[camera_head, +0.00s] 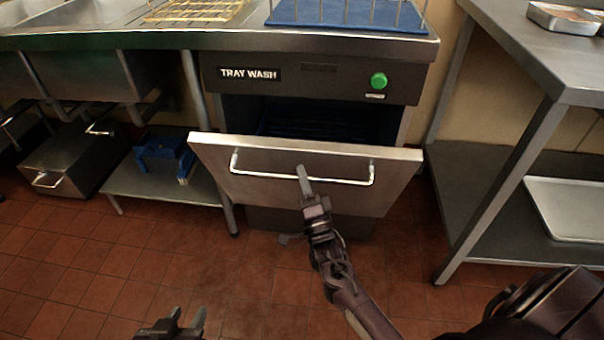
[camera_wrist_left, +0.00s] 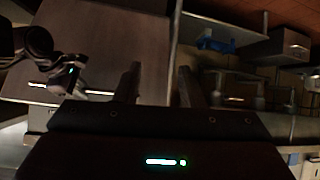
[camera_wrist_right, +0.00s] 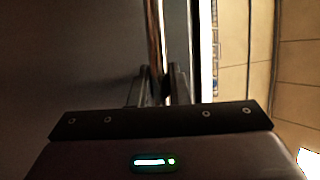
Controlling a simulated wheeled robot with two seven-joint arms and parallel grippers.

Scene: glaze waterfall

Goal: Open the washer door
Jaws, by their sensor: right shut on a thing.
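The washer door (camera_head: 280,190) is a steel panel under the "TRAY WASH" front. It is tilted outward at the top, with a dark gap showing above it into the washer (camera_head: 310,70). A long bar handle (camera_head: 250,173) runs across the door. My right gripper (camera_head: 303,174) is at the middle of this handle; in the right wrist view its fingers (camera_wrist_right: 162,88) are closed around the bar (camera_wrist_right: 155,40). My left gripper (camera_head: 187,322) is low at the bottom of the head view, apart from the door. Its fingers (camera_wrist_left: 160,85) are spread and empty in the left wrist view.
A green button (camera_head: 378,80) is on the washer front. A blue rack (camera_head: 345,14) stands on top. A low shelf with a blue crate (camera_head: 163,155) is left of the door, and a steel table (camera_head: 535,55) is at the right. The tiled floor (camera_head: 150,260) before the washer is clear.

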